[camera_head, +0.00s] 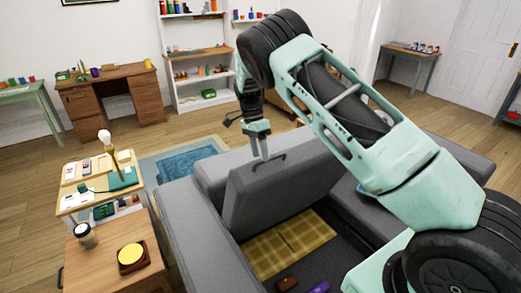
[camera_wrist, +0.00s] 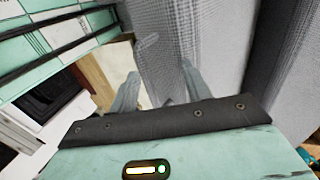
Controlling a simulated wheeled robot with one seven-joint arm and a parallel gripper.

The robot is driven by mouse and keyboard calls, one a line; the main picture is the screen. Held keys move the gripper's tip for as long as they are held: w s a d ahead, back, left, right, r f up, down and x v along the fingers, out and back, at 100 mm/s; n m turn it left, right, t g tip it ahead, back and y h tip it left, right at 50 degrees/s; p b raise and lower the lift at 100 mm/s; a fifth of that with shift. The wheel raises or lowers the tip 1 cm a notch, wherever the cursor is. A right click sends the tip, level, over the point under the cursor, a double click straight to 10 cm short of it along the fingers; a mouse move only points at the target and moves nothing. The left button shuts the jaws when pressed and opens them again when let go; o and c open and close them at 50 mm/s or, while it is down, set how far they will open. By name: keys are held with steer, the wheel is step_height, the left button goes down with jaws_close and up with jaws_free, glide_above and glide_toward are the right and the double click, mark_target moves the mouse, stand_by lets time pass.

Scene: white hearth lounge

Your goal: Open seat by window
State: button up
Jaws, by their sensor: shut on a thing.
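A grey sofa (camera_head: 178,225) has a seat lid (camera_head: 262,200) raised steeply, with a dark handle (camera_head: 275,160) at its upper edge. The storage space below it is open and holds a yellow checked cloth (camera_head: 270,253), a small brown thing (camera_head: 287,284) and a purple thing (camera_head: 319,287). My gripper (camera_head: 263,156) is shut on the handle at the top of the lid. In the wrist view, my gripper's fingers (camera_wrist: 158,88) point at the grey fabric of the lid (camera_wrist: 205,35); the grip itself is unclear there. My arm hides the sofa's right part.
A wooden side table (camera_head: 100,270) with a cup (camera_head: 86,235) and a yellow round thing (camera_head: 131,254) stands left of the sofa. A lamp (camera_head: 105,138) stands behind it. A desk (camera_head: 112,95) and white shelves (camera_head: 195,60) line the far wall. Wood floor is clear at left.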

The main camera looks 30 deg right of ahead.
steer(key=shift+a+f, duration=0.25)
steer(key=shift+f, duration=0.2)
steer(key=b+v, duration=0.2)
steer(key=v, duration=1.6)
steer(key=shift+s+d+r+b, duration=0.2)
steer(key=shift+d+b, duration=0.1)
steer(key=shift+b, duration=0.05)
